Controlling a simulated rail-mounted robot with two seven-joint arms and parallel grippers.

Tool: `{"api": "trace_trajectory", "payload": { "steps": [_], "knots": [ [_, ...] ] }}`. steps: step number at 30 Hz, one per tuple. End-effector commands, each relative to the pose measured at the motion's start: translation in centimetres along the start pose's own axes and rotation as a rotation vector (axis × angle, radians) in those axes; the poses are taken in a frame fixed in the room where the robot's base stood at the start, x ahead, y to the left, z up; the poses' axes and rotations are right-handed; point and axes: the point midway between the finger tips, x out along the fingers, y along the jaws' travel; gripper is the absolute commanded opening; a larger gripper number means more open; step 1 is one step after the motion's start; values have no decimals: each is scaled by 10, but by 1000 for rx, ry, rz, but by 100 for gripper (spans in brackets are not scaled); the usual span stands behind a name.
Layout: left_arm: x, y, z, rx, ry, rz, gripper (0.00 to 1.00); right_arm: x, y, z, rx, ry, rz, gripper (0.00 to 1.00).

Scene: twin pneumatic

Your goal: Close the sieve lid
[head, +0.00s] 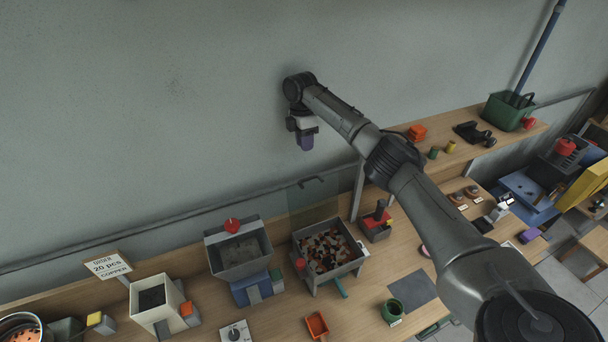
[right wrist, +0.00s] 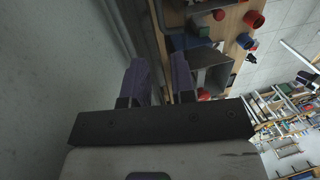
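The sieve (head: 357,267) is a grey open-topped box of copper and grey pieces on the bench in the head view. A see-through panel with a dark handle, which looks like its lid (head: 313,205), stands raised at the box's back edge. My right gripper (head: 305,142) is up by the wall, above the lid and apart from it. In the right wrist view its two purple fingers (right wrist: 158,82) are spread with nothing between them. My left gripper is not in view.
A grey hopper (head: 240,262) with a red knob stands left of the sieve. A white box (head: 152,298) and an order sign (head: 108,266) are farther left. A red-and-grey block (head: 376,226) stands to the right. An orange tray (head: 317,325) and green cup (head: 392,311) sit in front.

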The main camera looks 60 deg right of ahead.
Motion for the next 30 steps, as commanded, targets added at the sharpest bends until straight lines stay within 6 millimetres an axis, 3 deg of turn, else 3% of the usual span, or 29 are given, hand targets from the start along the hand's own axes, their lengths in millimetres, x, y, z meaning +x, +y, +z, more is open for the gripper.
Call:
{"api": "trace_trajectory", "payload": {
  "steps": [15, 22, 30],
  "knots": [
    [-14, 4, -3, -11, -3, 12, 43, 90, -1, 0, 1, -2, -3, 24],
    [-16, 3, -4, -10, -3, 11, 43, 111, -1, 0, 1, -1, -2, 24],
    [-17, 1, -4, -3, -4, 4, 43, 117, 0, 0, 1, 0, -1, 24]
  ]
}}
